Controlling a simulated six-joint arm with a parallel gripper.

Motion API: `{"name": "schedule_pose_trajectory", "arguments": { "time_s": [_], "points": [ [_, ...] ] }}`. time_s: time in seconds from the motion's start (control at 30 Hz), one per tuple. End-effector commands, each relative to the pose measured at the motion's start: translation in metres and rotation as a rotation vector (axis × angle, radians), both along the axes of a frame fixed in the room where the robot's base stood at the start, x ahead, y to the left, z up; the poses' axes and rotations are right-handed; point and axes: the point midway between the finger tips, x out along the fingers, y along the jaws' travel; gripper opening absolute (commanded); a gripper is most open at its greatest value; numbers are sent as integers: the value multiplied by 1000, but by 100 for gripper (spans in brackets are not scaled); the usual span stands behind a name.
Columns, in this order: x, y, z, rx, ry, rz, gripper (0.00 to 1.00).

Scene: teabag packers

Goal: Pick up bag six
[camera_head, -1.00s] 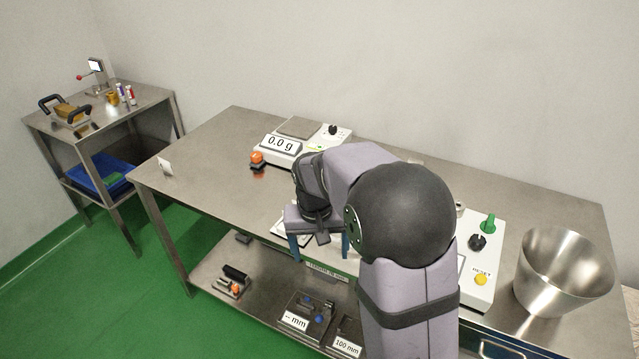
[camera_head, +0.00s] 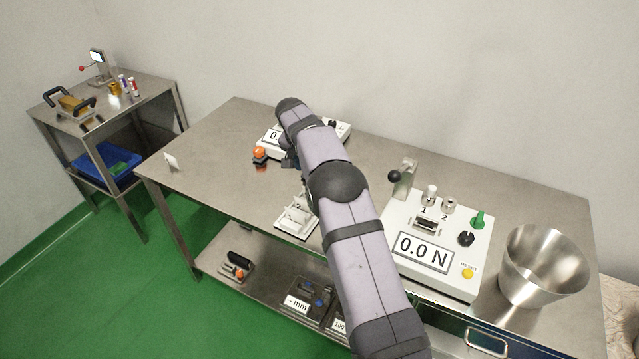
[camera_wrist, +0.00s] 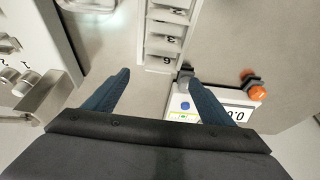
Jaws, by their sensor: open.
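A white numbered rack (camera_head: 296,222) lies on the steel table, partly behind my arm in the head view. In the wrist view the rack (camera_wrist: 142,38) shows at the top centre, with narrow slots and number labels; the label nearest my gripper looks like a 6. I cannot make out bag six itself in the slots. My gripper (camera_wrist: 155,77) is open and empty, its two blue fingers apart just short of the rack's near end in the picture.
A scale (camera_head: 337,131) with an orange button (camera_head: 260,154) stands behind my arm. A force tester (camera_head: 433,243) reading 0.0 N and a steel bucket (camera_head: 543,268) stand right. A small white card (camera_head: 171,161) stands left.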

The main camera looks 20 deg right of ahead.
Motion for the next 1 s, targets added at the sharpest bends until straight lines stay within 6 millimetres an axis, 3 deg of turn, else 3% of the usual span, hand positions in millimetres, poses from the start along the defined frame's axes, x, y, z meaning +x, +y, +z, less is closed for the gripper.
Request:
{"name": "schedule_pose_trajectory", "arguments": {
  "time_s": [0.67,1.0],
  "points": [
    [7,-8,-24,0,0,-1,77],
    [16,-16,-57,0,0,-2,77]
  ]
}}
